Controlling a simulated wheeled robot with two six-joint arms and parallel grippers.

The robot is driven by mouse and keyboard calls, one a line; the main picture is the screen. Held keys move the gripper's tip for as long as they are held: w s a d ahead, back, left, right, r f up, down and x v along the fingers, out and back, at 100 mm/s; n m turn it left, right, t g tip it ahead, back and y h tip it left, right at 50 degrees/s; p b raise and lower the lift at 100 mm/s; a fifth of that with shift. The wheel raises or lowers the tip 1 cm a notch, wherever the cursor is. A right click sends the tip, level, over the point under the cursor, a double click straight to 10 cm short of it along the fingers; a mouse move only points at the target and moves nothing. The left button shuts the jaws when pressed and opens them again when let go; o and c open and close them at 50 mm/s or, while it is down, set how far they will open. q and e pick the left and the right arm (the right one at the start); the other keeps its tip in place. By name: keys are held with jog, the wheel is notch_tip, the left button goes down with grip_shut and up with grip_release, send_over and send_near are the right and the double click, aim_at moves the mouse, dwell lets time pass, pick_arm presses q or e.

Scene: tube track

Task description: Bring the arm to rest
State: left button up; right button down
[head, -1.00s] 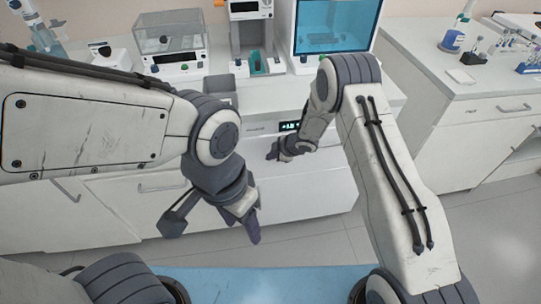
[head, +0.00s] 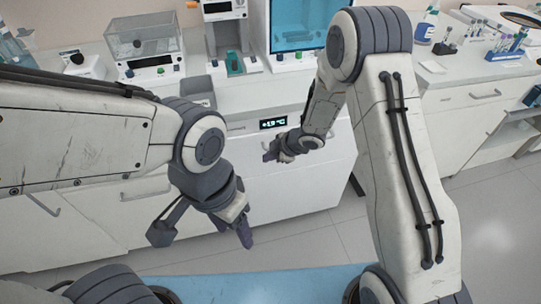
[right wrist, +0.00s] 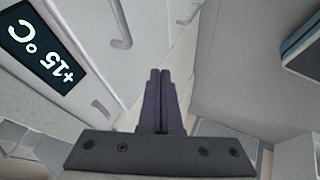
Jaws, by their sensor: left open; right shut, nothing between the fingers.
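My left gripper (head: 205,226) hangs low at the left in the head view, its dark fingers spread wide with nothing between them. My right gripper (head: 272,152) is in front of the white cabinet front, just below its lit display (head: 273,123). In the right wrist view the two dark fingers of the right gripper (right wrist: 160,78) lie together, with nothing held. The right arm is bent, with its elbow high at the upper right in the head view. Whether the right fingertips touch the cabinet front cannot be told.
The counter above bears a clear-lidded instrument (head: 145,42), a blue-windowed box (head: 300,25) and other devices. A side counter at the right holds a tube rack (head: 505,50) and bottles. Cabinet handles (head: 145,190) stick out at the left. Grey floor (head: 320,240) lies open below.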

jog(key=shift+s+d+r, duration=0.25)
jog(key=shift+d+r, duration=0.05)
jog(key=shift+r, duration=0.1)
jog(key=s+r+m+h+p, duration=0.2)
jog(key=s+r+m+h, duration=0.35)
jog(key=r, duration=0.95)
pick_arm(q)
notch_tip(320, 180, up, 4)
jog(key=shift+p, duration=1)
jog(key=shift+c, duration=0.6)
jog(key=shift+d, duration=0.15)
pick_arm(e)
jog(key=s+r+m+g, duration=0.2)
jog(key=s+r+m, duration=0.1)
jog(key=s, duration=1)
jog(key=s+d+r+m+g, duration=0.1)
jog(key=s+r+m+g, duration=0.1)
jog(key=s, duration=1.1)
notch_tip(320, 180, up, 2)
jog(key=shift+s+d+r+m+g+y, duration=0.2)
jog(key=shift+s+m+g+y, duration=0.1)
jog(key=shift+m+g+y, duration=0.2)
